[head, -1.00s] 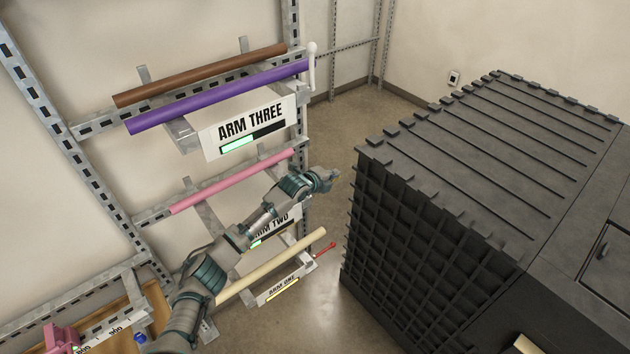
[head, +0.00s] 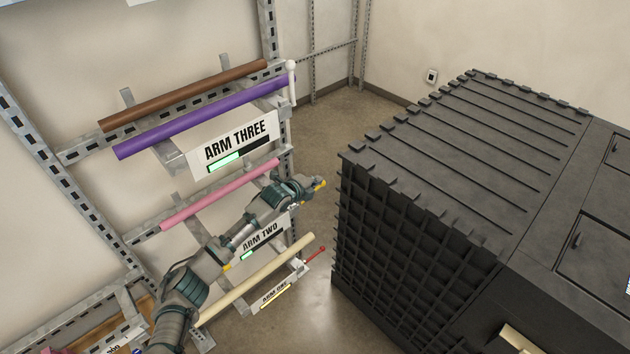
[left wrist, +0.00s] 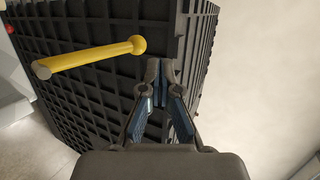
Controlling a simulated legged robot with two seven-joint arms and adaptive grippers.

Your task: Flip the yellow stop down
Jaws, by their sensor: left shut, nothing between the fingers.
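The yellow stop (left wrist: 90,57) is a rod with a ball end. In the left wrist view it lies to the left of my left gripper (left wrist: 160,66), apart from the fingertips in the picture. In the head view a small yellow part of the stop (head: 321,184) shows at the tip of my left gripper (head: 312,187), by the arm two rack level. My arm and gripper hide most of the stop there. Whether they touch is unclear. The left gripper is shut and empty. My right gripper is out of view.
A pink pipe (head: 220,195) rests just behind my left arm. Purple (head: 200,118) and brown (head: 185,95) pipes lie above, a cream pipe (head: 255,279) below. A red stop (head: 315,253) and white stop (head: 291,82) sit at rack ends. A large black ribbed cart (head: 450,190) stands right.

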